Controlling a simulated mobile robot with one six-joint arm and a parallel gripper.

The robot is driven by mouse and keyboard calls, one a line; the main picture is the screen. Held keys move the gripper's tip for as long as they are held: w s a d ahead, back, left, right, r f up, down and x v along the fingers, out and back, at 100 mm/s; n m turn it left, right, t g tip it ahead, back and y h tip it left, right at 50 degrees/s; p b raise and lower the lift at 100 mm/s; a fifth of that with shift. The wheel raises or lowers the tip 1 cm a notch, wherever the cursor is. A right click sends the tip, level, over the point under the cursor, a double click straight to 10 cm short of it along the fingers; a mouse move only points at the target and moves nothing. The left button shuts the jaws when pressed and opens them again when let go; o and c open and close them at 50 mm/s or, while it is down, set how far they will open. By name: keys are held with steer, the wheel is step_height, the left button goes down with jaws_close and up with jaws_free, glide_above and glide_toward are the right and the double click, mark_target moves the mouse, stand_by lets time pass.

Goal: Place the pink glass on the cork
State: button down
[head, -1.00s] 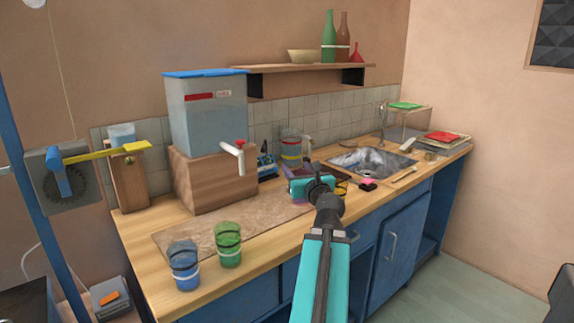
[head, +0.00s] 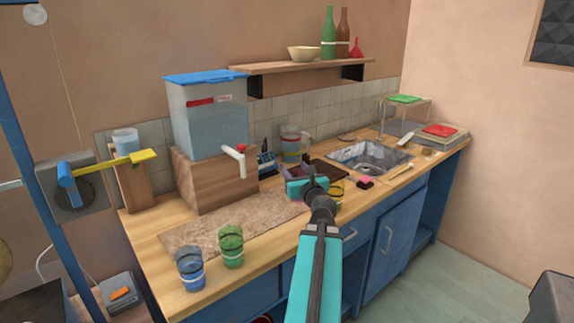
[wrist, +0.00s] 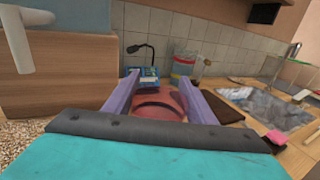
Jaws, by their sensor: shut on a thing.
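My gripper (head: 303,182) is over the middle of the counter. Its purple fingers (wrist: 157,80) are shut on the pink glass (wrist: 158,106), which shows between them in the wrist view. In the head view the glass is mostly hidden by my gripper. The cork (head: 205,235) is a flat speckled tan mat on the front left of the counter. Its right end reaches close to my gripper, and a piece of it shows at the left in the wrist view (wrist: 20,138). I cannot tell whether the glass is over the cork or touching it.
A blue glass (head: 190,268) and a green glass (head: 231,247) stand at the mat's front edge. A water dispenser on a wooden block (head: 215,182) stands behind the mat. A yellow glass (head: 337,190) and pink sponge (head: 365,181) lie right of my gripper. The mat's middle is clear.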

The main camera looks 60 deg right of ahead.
steer(key=p+x, duration=0.3)
steer(key=x, duration=0.5)
steer(key=shift+f, duration=0.4)
steer(key=shift+w+d, duration=0.15)
steer(key=shift+w+d+f, duration=0.1)
steer(key=shift+w+f, duration=0.05)
steer(key=shift+f, duration=0.8)
steer(key=shift+w+d+f, duration=0.15)
steer(key=shift+f, duration=0.75)
steer(key=shift+f+b, duration=0.1)
steer(key=shift+b, duration=0.3)
steer(key=c, duration=0.8)
jaws_free()
